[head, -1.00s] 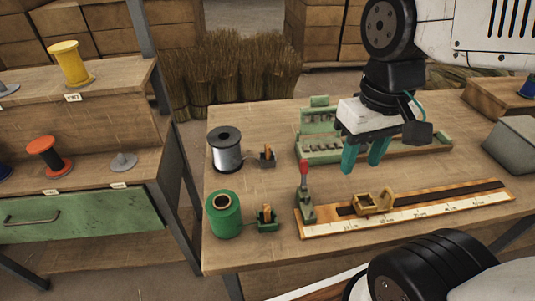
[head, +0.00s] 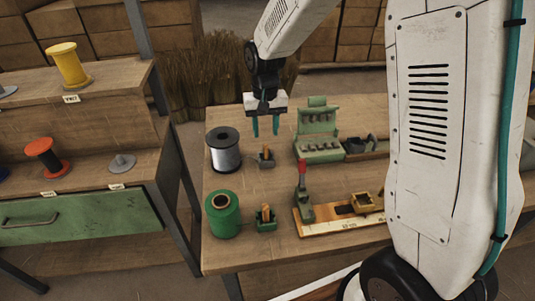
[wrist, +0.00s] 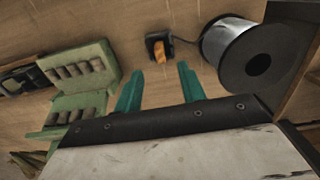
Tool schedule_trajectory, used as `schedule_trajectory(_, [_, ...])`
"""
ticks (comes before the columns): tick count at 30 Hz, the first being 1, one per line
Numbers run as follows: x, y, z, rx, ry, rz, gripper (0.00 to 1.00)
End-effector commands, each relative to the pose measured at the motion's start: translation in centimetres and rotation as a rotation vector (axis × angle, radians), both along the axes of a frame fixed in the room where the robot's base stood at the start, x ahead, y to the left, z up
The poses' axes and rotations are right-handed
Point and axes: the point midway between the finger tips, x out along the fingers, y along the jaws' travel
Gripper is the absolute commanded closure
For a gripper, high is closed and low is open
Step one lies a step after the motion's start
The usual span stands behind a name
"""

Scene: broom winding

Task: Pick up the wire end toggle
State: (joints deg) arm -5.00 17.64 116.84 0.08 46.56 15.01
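My gripper (head: 266,126) is open and empty, with its two teal fingers apart above the far part of the bench. In the wrist view the fingers (wrist: 159,74) point towards a small orange-brown toggle (wrist: 161,51) in a dark holder, which lies just beyond and between the tips. The same toggle (head: 266,151) shows in the head view beside the grey wire spool (head: 225,152), a little below the fingertips. A thin wire runs from the spool to the holder. A second orange toggle (head: 265,212) sits in a green holder beside the green spool (head: 223,217).
A green rack with several slots (head: 318,144) stands right of the toggles. A red-handled lever (head: 303,184) and a ruler board (head: 335,223) lie nearer the front. My arm hides the bench's right side. Shelves with spools (head: 75,172) stand at left.

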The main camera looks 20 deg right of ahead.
Motion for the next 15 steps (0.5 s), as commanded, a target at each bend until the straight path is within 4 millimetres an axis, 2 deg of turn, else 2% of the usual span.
schedule_trajectory(11, [-0.1, 0.0, -3.7, 0.0, -0.016, -0.022, 0.6])
schedule_trajectory(15, [-0.5, 0.0, -5.9, 0.0, -0.014, -0.022, 0.6])
